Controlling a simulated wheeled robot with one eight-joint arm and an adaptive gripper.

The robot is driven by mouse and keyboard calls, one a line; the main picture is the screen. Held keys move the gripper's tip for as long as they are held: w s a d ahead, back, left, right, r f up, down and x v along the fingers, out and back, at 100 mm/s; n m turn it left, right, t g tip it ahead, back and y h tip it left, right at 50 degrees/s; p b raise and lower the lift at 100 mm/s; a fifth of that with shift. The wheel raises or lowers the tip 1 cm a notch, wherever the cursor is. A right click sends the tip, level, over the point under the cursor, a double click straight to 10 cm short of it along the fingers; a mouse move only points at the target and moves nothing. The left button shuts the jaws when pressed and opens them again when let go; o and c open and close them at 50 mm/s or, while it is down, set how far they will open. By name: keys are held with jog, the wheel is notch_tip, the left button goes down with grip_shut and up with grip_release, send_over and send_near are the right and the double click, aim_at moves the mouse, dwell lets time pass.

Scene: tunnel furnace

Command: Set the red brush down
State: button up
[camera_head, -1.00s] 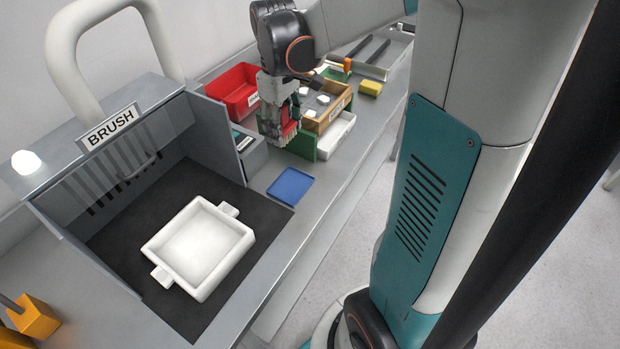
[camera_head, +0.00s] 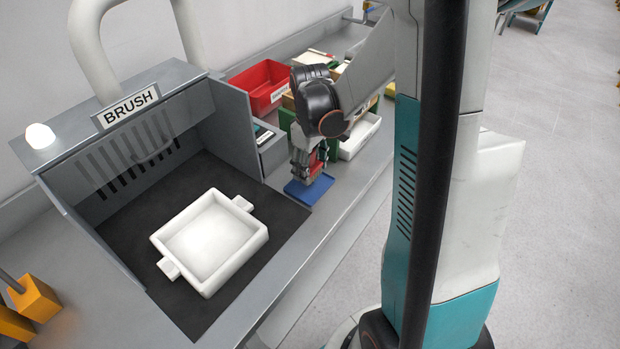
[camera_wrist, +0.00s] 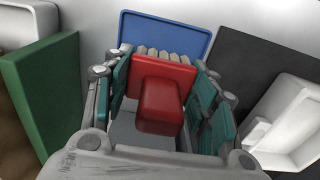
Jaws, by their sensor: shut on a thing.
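The red brush (camera_wrist: 162,92) is between the fingers of my gripper (camera_wrist: 160,110) in the wrist view, with its pale bristles pointing toward the blue tray. My gripper (camera_head: 308,168) is shut on the brush and points down in the head view, where only a little red of the brush (camera_head: 316,160) shows between the fingers. The flat blue tray (camera_head: 312,194) lies on the bench just below the gripper. It also shows beyond the bristles in the wrist view (camera_wrist: 165,33). I cannot tell whether the bristles touch the tray.
A booth marked BRUSH (camera_head: 130,108) stands to the left, with a white square dish (camera_head: 212,238) on its dark mat (camera_head: 285,215). A red bin (camera_head: 262,86), a green panel (camera_wrist: 45,92) and a white open box (camera_head: 360,138) stand behind the gripper. The bench front is clear.

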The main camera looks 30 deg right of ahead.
jog(key=shift+f+b, duration=0.7)
jog(key=shift+f, duration=1.3)
jog(key=shift+f, duration=0.15)
jog(key=o, duration=0.9)
notch_tip(320, 180, up, 12)
jog(key=p, duration=0.4)
jog(key=shift+r, duration=0.2)
